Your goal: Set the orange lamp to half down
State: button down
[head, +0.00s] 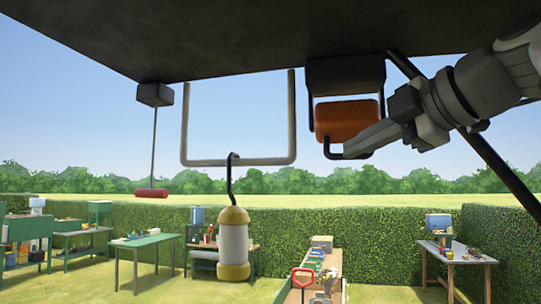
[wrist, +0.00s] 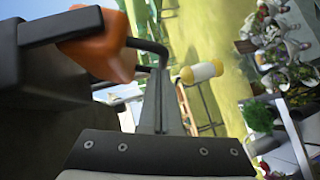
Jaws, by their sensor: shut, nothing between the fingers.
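The orange lamp (head: 345,117) hangs under a dark overhead mount, with a black bar handle (head: 331,151) at its lower edge. My gripper (head: 352,150) reaches in from the right, and its tip overlaps the lower right of the lamp and the handle. In the wrist view the orange lamp (wrist: 97,55) is at the upper left, and the black handle (wrist: 150,47) curves down toward the fingers. The fingers (wrist: 160,75) are shut together with nothing between them. The tips are close to the handle; I cannot tell if they touch it.
A dark canopy (head: 250,45) spans overhead. A white U-shaped bar (head: 240,162), a cream and yellow lantern (head: 233,245) on a hook and a red pull handle (head: 151,193) on a cord hang to the left. Workbenches (head: 145,241) stand below before a hedge.

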jog(key=shift+w+f, duration=0.1)
jog(key=shift+w, duration=0.05)
jog(key=shift+d, duration=0.1)
jog(key=v, duration=1.7)
jog(key=shift+s+f, duration=0.15)
jog(key=shift+s, duration=0.15)
jog(key=w+a+f+m+g+h, duration=0.15)
jog(key=f+m, duration=0.25)
jog(key=f, duration=0.4)
jog(key=w+a+f+m+g+h, duration=0.1)
jog(key=w+a+f+m, duration=0.25)
jog(key=f, duration=0.45)
jog(key=w+a+f+m+g+h, duration=0.1)
jog(key=w+a+f+m+g, duration=0.1)
jog(key=f+m, duration=0.5)
jog(key=s+a+f+m+g+h, duration=0.1)
jog(key=s+f+m+h, duration=0.1)
jog(key=f, duration=1.1)
jog(key=s+a+f+m+g+h, duration=0.1)
jog(key=s+f+m, duration=0.3)
jog(key=f, duration=0.9)
jog(key=shift+a+f+g+h, duration=0.15)
jog(key=shift+a+g+h, duration=0.2)
jog(key=shift+g+h, duration=0.15)
